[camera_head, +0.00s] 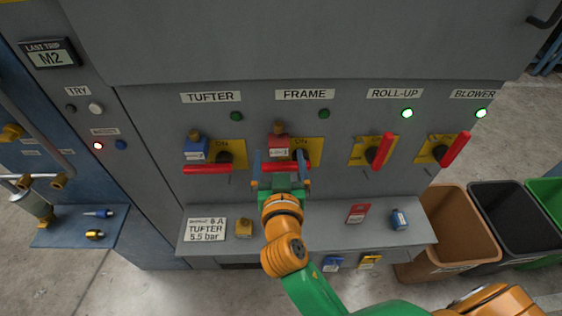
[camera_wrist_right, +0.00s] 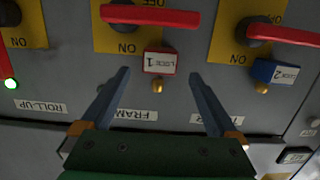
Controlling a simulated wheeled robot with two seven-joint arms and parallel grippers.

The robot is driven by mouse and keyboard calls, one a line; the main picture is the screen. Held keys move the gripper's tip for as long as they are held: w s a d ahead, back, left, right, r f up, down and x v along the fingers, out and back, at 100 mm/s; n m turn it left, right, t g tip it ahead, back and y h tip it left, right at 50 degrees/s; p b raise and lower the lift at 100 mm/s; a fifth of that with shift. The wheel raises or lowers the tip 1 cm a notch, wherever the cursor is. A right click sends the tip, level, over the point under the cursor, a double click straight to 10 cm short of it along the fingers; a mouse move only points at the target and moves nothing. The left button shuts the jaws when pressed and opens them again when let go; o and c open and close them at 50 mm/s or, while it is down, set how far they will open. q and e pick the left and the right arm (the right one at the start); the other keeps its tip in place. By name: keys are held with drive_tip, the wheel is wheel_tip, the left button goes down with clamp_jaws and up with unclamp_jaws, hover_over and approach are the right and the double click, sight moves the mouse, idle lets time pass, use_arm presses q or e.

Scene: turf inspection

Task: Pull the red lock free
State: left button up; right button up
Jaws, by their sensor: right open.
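The red lock (camera_head: 279,151), with a white label, hangs at the upper left of the FRAME switch's yellow plate (camera_head: 315,146). In the right wrist view, which is turned upside down, the red lock (camera_wrist_right: 160,62) shows its label "LOCK 1" and a brass knob. The FRAME handle (camera_head: 281,167) is red and lies level. My right gripper (camera_head: 280,161) is in front of the FRAME switch. Its open fingers (camera_wrist_right: 160,76) are on either side of the red lock's line, with a gap at both sides. My left gripper is not in view.
A blue lock (camera_head: 196,149) hangs at the TUFTER switch, whose red handle (camera_head: 208,169) is level. The ROLL-UP handle (camera_head: 382,151) and BLOWER handle (camera_head: 455,149) are tilted up, with green lamps lit. A shelf (camera_head: 325,237) below holds a yellow lock (camera_head: 243,228), a red tag and a blue lock.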

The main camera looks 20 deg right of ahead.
sight(279, 150)
drive_tip(key=x, duration=0.4)
drive_tip(key=shift+d+p, duration=0.15)
drive_tip(key=shift+p, duration=0.25)
drive_tip(key=shift+w+f, duration=0.15)
drive_tip(key=shift+w, duration=0.25)
drive_tip(key=shift+s, duration=0.15)
drive_tip(key=c, duration=0.5)
clamp_jaws()
drive_tip(key=shift+c, duration=1.4)
unclamp_jaws()
drive_tip(key=c, duration=0.7)
drive_tip(key=shift+s, duration=0.15)
